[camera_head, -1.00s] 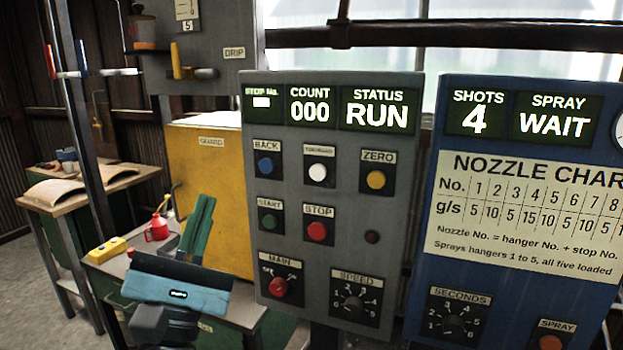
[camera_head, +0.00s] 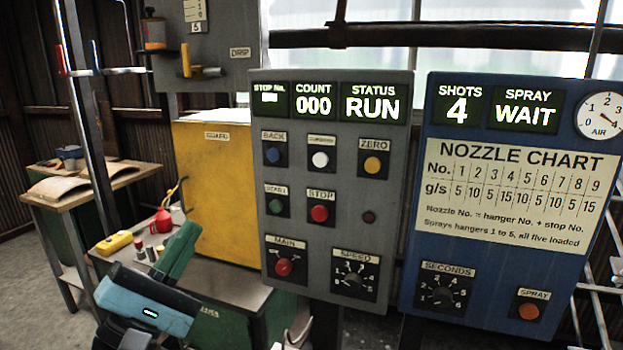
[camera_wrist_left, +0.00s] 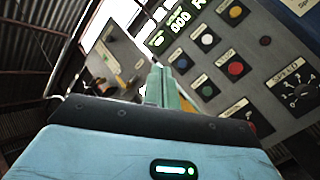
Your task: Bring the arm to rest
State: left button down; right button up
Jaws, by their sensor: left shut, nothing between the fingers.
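My left gripper (camera_head: 186,240) is at the lower left in the head view, in front of the small bench and the yellow guard. Its green fingers are shut with nothing between them and point up and to the right. In the left wrist view the closed fingers (camera_wrist_left: 162,85) point toward the grey control panel, apart from it. The grey control panel (camera_head: 330,225) reads COUNT 000 and STATUS RUN. My right gripper does not show in any view.
The blue spray panel (camera_head: 408,270) stands at the right, reading SHOTS 4 and WAIT. A yellow guard box (camera_head: 215,190) is behind my left gripper. Open floor shows at far left.

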pick_arm(q)
jog(key=s+a+f+m+g+y, duration=0.25)
jog(key=f+m, duration=0.25)
jog(key=f, duration=0.7)
jog(key=s+a+f+m+g+y, duration=0.25)
jog(key=a+f+m, duration=0.2)
jog(key=f, duration=0.75)
jog(key=s+a+f+m+g+y, duration=0.15)
jog(key=f+m+g, duration=0.3)
jog(key=f, duration=0.85)
jog(key=s+a+f+m+g+y, duration=0.25)
jog(key=s+f+m, duration=0.25)
jog(key=s+f, duration=0.5)
jog(key=s+a+f+m+g+y, duration=0.1)
jog(key=s+a+f+m+g, duration=0.25)
jog(key=s+f+m, duration=0.55)
jog(key=s+d+r+n+t, duration=0.1)
jog(key=d+n+t, duration=0.1)
jog(key=d+n, duration=0.6)
jog(key=d, duration=0.2)
jog(key=shift+s+d+r+n, duration=0.3)
jog(key=shift+d+n, duration=0.1)
dwell(1.0)
